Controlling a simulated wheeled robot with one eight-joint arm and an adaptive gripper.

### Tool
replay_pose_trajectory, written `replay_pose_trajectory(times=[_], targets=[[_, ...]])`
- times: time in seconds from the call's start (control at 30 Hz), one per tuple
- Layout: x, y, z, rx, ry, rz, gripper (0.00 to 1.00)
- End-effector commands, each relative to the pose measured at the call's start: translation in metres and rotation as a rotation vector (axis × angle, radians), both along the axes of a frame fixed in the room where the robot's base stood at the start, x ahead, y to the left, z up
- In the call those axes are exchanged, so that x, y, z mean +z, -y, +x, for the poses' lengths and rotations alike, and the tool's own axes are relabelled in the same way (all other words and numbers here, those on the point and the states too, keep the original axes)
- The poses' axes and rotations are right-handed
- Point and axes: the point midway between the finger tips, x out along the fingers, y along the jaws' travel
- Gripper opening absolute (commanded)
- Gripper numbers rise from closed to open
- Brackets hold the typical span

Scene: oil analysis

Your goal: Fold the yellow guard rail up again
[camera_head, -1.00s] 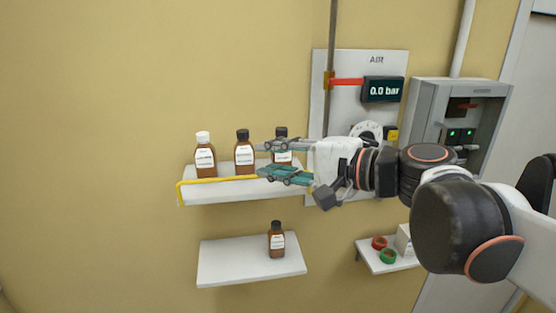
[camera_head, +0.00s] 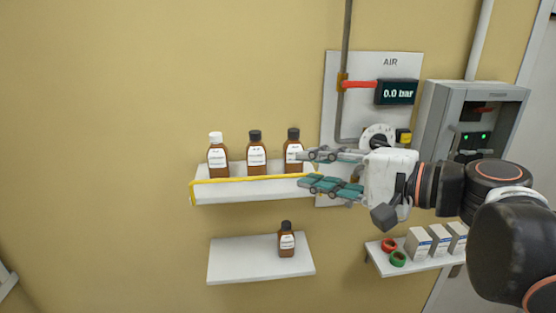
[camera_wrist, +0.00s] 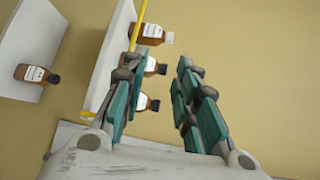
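The yellow guard rail (camera_head: 250,180) runs along the front of the upper white shelf (camera_head: 250,195), low across the bases of the bottles. Its left end bends down at the shelf corner. My gripper (camera_head: 301,168) is at the shelf's right end, fingers pointing left, one above the other. It is open and empty, and its lower finger overlaps the rail's right end in the head view; contact cannot be told. In the wrist view, the rail (camera_wrist: 139,24) shows beyond the left finger of my gripper (camera_wrist: 158,66), which hides part of it.
Brown bottles with a white cap (camera_head: 217,157), a black cap (camera_head: 256,155) and a black cap (camera_head: 293,150) stand on the upper shelf. A lower shelf (camera_head: 240,265) holds one bottle (camera_head: 286,240). The AIR panel (camera_head: 345,90) is behind my gripper. The wall left of the shelves is clear.

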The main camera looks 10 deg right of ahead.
Motion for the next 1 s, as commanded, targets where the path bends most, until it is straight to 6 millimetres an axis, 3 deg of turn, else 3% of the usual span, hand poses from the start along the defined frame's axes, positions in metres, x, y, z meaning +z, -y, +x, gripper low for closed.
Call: replay_pose_trajectory(times=[0.4, 0.87, 1.0], targets=[[0.002, 0.016, -0.017, -0.002, -0.001, 0.000, 0.28], [0.002, 0.017, -0.018, 0.000, 0.000, 0.000, 0.28], [-0.009, 0.015, -0.019, 0.003, -0.007, -0.016, 0.28]])
